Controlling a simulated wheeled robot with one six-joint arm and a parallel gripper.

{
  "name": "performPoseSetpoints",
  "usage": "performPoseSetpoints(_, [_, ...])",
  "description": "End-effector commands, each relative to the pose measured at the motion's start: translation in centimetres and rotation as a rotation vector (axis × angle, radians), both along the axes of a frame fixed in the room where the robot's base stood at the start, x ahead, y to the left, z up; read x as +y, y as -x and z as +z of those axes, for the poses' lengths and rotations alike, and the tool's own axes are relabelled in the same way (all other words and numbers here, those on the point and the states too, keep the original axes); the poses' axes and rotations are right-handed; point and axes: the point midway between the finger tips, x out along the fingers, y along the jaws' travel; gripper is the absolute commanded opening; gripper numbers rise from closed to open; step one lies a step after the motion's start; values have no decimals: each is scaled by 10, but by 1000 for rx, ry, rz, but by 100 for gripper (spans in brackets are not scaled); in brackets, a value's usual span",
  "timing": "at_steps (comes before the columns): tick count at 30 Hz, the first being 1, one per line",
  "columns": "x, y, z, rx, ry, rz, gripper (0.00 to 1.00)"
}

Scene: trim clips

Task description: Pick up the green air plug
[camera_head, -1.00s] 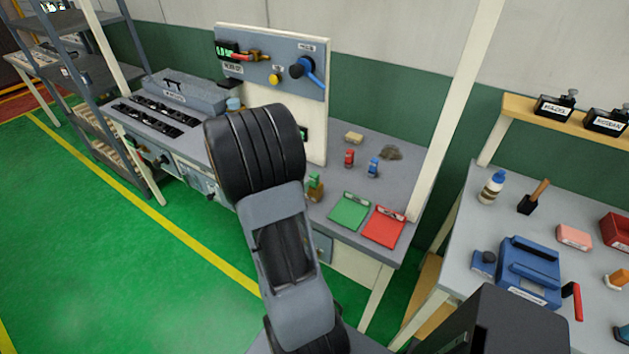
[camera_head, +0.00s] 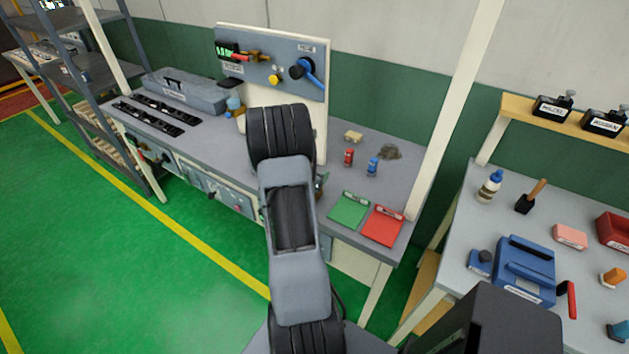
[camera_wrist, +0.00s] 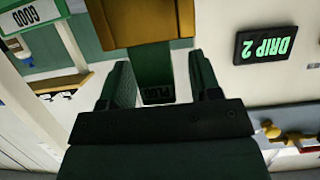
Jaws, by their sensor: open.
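In the wrist view the green air plug (camera_wrist: 153,65) runs down from a brown block (camera_wrist: 148,22), with a dark "PLUG" label on its near end. My gripper (camera_wrist: 158,75) is open, with one dark finger on each side of the green plug. I see gaps between the plug and both fingers. In the head view my arm hides the gripper and the green plug; only a sliver of brown shows beside the arm.
On the bench (camera_head: 410,160) stand a red plug (camera_head: 348,157) and a blue plug (camera_head: 372,167). A green pad (camera_head: 349,210) and a red pad (camera_head: 383,226) lie at its front right. The upright panel (camera_head: 272,60) stands behind my arm. A "DRIP 2" display (camera_wrist: 264,45) shows in the wrist view.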

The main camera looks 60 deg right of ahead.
Motion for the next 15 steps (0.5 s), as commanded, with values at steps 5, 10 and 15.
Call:
performPoseSetpoints(5, [-6,0,-2,0,-1,0,57])
performPoseSetpoints(10, [-5,0,-2,0,-1,1,57])
performPoseSetpoints(15, [-5,0,-2,0,-1,1,41])
